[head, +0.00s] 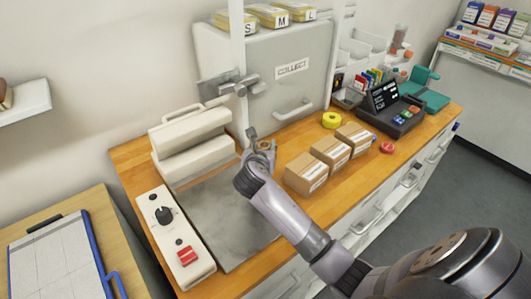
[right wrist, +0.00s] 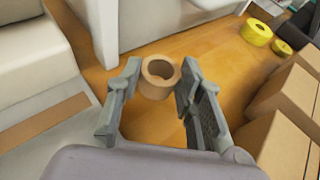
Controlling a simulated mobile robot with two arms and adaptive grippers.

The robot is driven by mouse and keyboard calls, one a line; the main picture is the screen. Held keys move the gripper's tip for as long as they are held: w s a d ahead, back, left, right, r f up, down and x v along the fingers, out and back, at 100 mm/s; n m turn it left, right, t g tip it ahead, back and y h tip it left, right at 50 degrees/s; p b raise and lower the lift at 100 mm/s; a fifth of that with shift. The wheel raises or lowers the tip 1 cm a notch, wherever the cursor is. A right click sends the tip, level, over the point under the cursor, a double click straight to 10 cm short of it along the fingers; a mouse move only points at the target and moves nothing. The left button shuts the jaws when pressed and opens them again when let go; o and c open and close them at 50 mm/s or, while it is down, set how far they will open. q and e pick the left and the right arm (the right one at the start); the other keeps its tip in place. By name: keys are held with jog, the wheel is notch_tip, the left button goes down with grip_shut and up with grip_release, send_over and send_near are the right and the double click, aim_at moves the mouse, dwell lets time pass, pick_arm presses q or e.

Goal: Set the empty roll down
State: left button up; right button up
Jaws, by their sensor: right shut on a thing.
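The empty roll (right wrist: 150,88) is a short tan ring with an open hollow middle. In the right wrist view it sits upright between the fingertips of my right gripper (right wrist: 158,88), which is shut on it. In the head view my right gripper (head: 261,147) is over the wooden worktop (head: 335,196), left of the cardboard boxes and in front of the grey COLLECT cabinet. The fingers mostly hide the roll there. I cannot tell whether the roll touches the wood. My left gripper is not in view.
Several cardboard boxes (head: 305,173) stand right of the gripper. A yellow tape roll (head: 331,120) and a red one (head: 387,147) lie farther right. A cream press (head: 190,140) with a grey plate (head: 225,215) is at left. Bare wood shows around the roll.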

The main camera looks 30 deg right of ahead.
jog(key=shift+f, duration=1.25)
jog(key=shift+f, duration=0.1)
jog(key=o, duration=0.7)
jog(key=shift+o, duration=0.2)
jog(key=v, duration=1.2)
jog(key=shift+s, duration=0.1)
